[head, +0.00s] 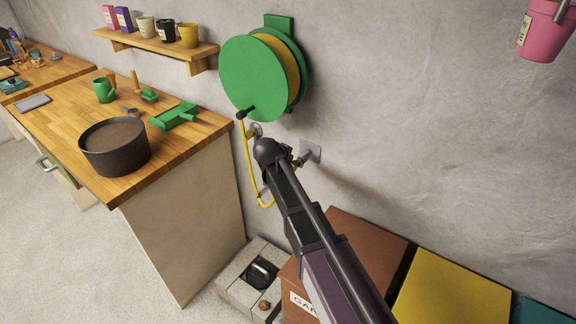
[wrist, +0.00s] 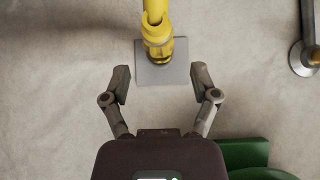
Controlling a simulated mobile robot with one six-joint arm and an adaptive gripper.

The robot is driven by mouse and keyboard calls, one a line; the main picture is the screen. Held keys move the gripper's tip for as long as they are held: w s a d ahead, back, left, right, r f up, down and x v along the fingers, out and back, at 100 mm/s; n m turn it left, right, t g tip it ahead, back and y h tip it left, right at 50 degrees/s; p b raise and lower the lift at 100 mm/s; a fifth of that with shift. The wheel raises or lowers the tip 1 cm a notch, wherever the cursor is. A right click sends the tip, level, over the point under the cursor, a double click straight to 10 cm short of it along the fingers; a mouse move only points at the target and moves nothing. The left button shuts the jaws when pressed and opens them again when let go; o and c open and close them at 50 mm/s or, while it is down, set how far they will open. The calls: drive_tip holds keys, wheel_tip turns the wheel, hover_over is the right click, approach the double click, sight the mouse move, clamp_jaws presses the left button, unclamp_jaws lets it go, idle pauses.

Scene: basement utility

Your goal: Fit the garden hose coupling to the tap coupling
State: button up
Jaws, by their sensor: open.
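In the wrist view a yellow hose coupling (wrist: 157,42) lies before a square grey wall plate (wrist: 163,74). My gripper (wrist: 160,85) is open and empty, its fingers apart on either side and short of the coupling. In the head view the yellow hose (head: 248,160) hangs from the reel and loops up behind my arm towards the plate (head: 312,150). A metal pipe with a round wall flange (wrist: 302,60), seemingly the tap, is at the right in the wrist view; its flange also shows in the head view (head: 255,130). The tap coupling is not clearly visible.
A green hose reel (head: 252,78) is mounted on the wall above. A wooden workbench (head: 185,140) with a soil pot (head: 114,145) stands left. Concrete blocks (head: 243,292), a brown box (head: 365,245) and a yellow box (head: 450,290) sit below.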

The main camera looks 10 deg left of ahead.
drive_tip(key=shift+b+x, duration=0.8)
drive_tip(key=shift+x, duration=0.75)
clamp_jaws()
